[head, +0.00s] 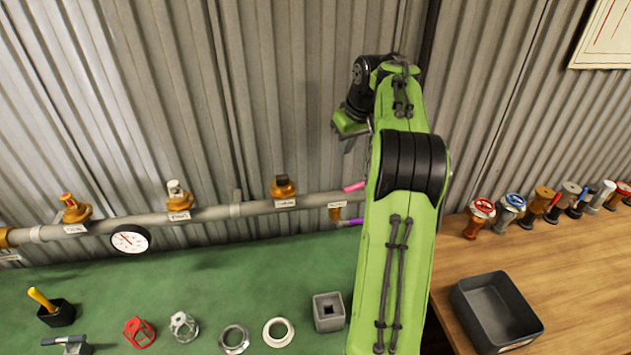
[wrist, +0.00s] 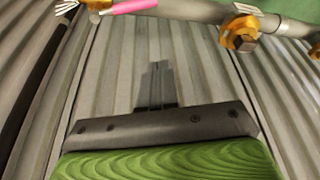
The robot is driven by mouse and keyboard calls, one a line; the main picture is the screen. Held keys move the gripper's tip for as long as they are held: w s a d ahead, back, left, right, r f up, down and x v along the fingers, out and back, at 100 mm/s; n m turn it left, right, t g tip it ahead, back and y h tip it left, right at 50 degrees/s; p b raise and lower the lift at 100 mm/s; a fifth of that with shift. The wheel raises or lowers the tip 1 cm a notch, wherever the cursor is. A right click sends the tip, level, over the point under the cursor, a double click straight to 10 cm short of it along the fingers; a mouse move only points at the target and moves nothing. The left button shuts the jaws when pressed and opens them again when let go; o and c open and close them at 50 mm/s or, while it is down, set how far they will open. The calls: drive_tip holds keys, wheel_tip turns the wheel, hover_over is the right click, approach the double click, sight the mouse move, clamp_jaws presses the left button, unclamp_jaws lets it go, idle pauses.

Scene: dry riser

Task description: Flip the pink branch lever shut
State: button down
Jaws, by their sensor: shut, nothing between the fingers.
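The pink branch lever (head: 355,186) shows at the right end of the grey pipe, just left of my arm, which hides what lies beyond it. In the wrist view the pink lever (wrist: 130,6) lies along the pipe at the top edge, partly cut off. My gripper (head: 348,146) is above the lever in the head view, in front of the corrugated wall. In the wrist view its dark fingers (wrist: 157,88) are together and empty, apart from the lever and pipe.
A purple lever (head: 356,221) is just below the pink one. The pipe (head: 235,210) carries several brass valves and a gauge (head: 130,239). Loose fittings, a grey block (head: 329,311) and a yellow-handled tool (head: 41,299) are on the green bench; a black tray (head: 495,312) is at right.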

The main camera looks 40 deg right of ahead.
sight(359, 185)
idle(0.3)
drive_tip(key=b+x, duration=0.2)
drive_tip(key=x, duration=0.7)
drive_tip(key=shift+w+f, duration=0.1)
drive_tip(key=shift+f, duration=0.25)
drive_tip(key=s, duration=0.1)
drive_tip(key=s+f+b, duration=0.1)
drive_tip(key=s, duration=0.1)
drive_tip(key=shift+a, duration=0.2)
drive_tip(key=shift+s+a+b, duration=0.1)
drive_tip(key=shift+s+b, duration=0.2)
drive_tip(key=shift+s, duration=0.15)
drive_tip(key=shift+w, duration=0.15)
